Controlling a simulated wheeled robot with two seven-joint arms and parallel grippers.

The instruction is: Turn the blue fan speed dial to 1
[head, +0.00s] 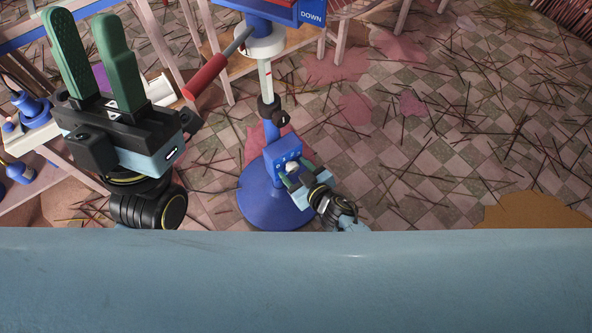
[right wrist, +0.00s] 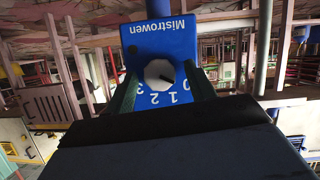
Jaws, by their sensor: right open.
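The blue fan (head: 262,201) stands on the floor in the middle of the head view. Its blue control box (head: 275,153) carries a whitish dial (head: 291,168). In the right wrist view the dial (right wrist: 154,70) appears pale, with a dark pointer towards its lower right, around the 0 and 1; I cannot tell exactly which. The numbers 0 to 3 curve below it. My right gripper (head: 297,174) is open, its green fingers on either side of the dial; contact is unclear. My left gripper (head: 92,62) is open and empty, raised at the upper left.
A red-handled tool (head: 206,76) is near the fan's pole. A blue box marked DOWN (head: 285,12) is above it. Blue bottle-like objects (head: 33,107) stand on a light table at the left.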

